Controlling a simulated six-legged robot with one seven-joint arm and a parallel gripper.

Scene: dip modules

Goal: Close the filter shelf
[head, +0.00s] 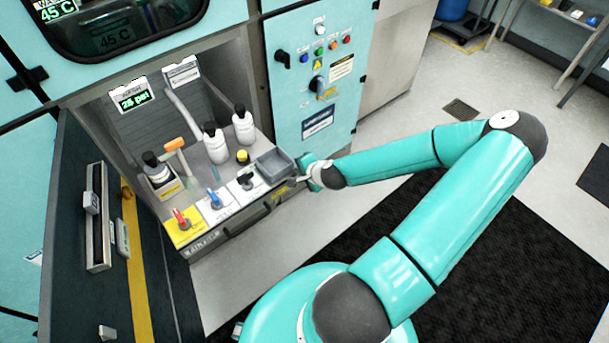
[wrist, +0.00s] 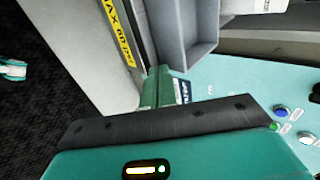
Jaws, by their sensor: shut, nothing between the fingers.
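The filter shelf (head: 238,218) sticks out of the recess in the teal cabinet in the head view, with a dark handle along its front face. My gripper (head: 303,178) is at the shelf's right front corner, beside the grey bin (head: 275,165). In the wrist view my gripper (wrist: 160,88) is shut and empty, with its fingers close to the shelf's edge with the yellow label (wrist: 117,32). The grey bin (wrist: 185,45) also shows there, just beyond the fingers. I cannot tell whether the fingers touch the shelf.
White bottles (head: 215,143), an orange-headed tool (head: 174,145) and red and blue valves stand on the shelf. A dark open door (head: 110,250) is at the left. A control panel (head: 318,70) is at the right. Floor in front is clear, with a black mat (head: 470,270).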

